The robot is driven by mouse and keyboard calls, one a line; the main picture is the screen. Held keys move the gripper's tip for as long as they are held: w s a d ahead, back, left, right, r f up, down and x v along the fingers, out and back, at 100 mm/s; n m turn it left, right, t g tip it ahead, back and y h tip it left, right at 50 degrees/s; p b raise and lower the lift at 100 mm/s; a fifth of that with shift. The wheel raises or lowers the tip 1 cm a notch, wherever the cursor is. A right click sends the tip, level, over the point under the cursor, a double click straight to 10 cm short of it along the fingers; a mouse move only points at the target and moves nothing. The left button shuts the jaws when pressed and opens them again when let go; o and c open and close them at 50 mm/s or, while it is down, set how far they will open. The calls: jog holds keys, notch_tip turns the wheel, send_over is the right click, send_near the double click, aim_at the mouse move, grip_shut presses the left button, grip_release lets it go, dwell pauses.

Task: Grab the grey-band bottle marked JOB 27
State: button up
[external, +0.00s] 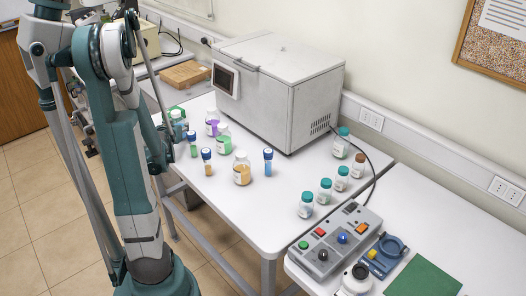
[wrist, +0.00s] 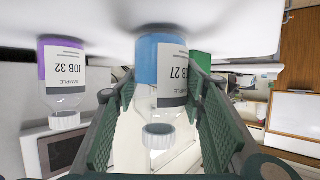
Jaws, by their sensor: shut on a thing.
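The bottle marked JOB 27 (wrist: 162,62) is between the two green ribbed fingers of my gripper (wrist: 156,95) in the wrist view, which shows it upside down. It holds blue contents, and a dark grey band crosses its white label. The fingers are shut on its sides. Its base appears close to the white tabletop; whether it touches cannot be told. In the external view the bottle (external: 179,128) shows at the left end of the table, partly hidden by my arm.
The purple bottle marked JOB 32 (wrist: 64,75) stands beside it. Blue-capped vials (external: 207,160) and a yellow bottle (external: 242,172) stand nearby. A large grey box machine (external: 265,95) is behind. Several teal-capped bottles (external: 325,191) and a control box (external: 336,240) are at right.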

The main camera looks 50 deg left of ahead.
aim_at(176, 112)
jog(key=shift+r+p, duration=1.45)
jog(key=shift+r, duration=3.25)
